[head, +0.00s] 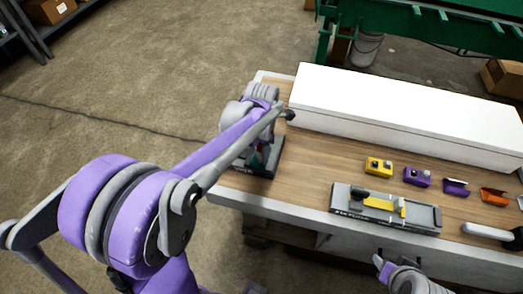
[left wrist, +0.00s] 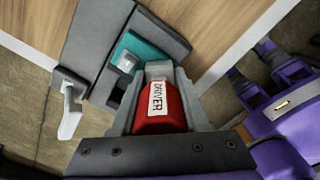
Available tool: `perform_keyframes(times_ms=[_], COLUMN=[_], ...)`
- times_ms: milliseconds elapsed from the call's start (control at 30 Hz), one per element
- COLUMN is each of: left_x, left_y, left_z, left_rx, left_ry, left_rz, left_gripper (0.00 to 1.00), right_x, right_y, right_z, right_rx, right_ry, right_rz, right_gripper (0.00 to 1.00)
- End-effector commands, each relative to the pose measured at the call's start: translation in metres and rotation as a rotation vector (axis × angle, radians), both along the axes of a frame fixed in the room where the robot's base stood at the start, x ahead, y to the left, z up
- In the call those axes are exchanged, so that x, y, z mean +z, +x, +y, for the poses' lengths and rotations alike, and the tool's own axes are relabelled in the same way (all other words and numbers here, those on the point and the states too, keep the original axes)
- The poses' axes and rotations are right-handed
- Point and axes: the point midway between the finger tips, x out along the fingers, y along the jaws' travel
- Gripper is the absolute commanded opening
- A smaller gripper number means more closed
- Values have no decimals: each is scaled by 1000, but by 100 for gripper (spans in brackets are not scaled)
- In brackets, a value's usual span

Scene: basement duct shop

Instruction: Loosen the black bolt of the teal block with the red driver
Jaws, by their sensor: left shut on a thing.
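My left gripper (left wrist: 158,112) is shut on the red driver (left wrist: 162,108), whose label reads DRIVER. The teal block (left wrist: 146,52) sits in a dark grey holder (left wrist: 100,32) just past the driver, with a light square part on it. The driver's tip is hidden, so I cannot tell whether it touches the bolt. I cannot make out the black bolt for certain. In the head view, my left arm and gripper largely cover the holder (head: 268,168) at the bench's left end. Part of my right gripper (head: 384,268) shows at the bench's front edge; its opening is unclear.
A long white box (head: 400,110) stands along the back of the wooden bench (head: 310,180). A grey tray with a yellow tool (head: 395,206) lies near the front. Yellow (head: 378,166), purple (head: 417,177) and orange (head: 494,196) blocks stand to the right.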

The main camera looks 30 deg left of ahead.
Motion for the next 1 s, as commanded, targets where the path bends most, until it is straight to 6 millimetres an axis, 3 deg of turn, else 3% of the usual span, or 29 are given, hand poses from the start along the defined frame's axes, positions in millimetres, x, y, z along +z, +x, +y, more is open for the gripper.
perform_keyframes(times_ms=[467,767,1000], left_x=[-2,-3,-2], left_y=[0,0,0], left_z=[0,0,0], left_rx=[4,279,303], left_ry=[0,0,0], left_rz=[0,0,0], left_gripper=[0,0,0], right_x=[-2,-6,-6], right_y=[-1,-2,-2], right_z=[0,0,0], right_rx=[0,0,0], right_ry=[0,0,0], right_rz=[1,4,4], right_gripper=[50,50,50])
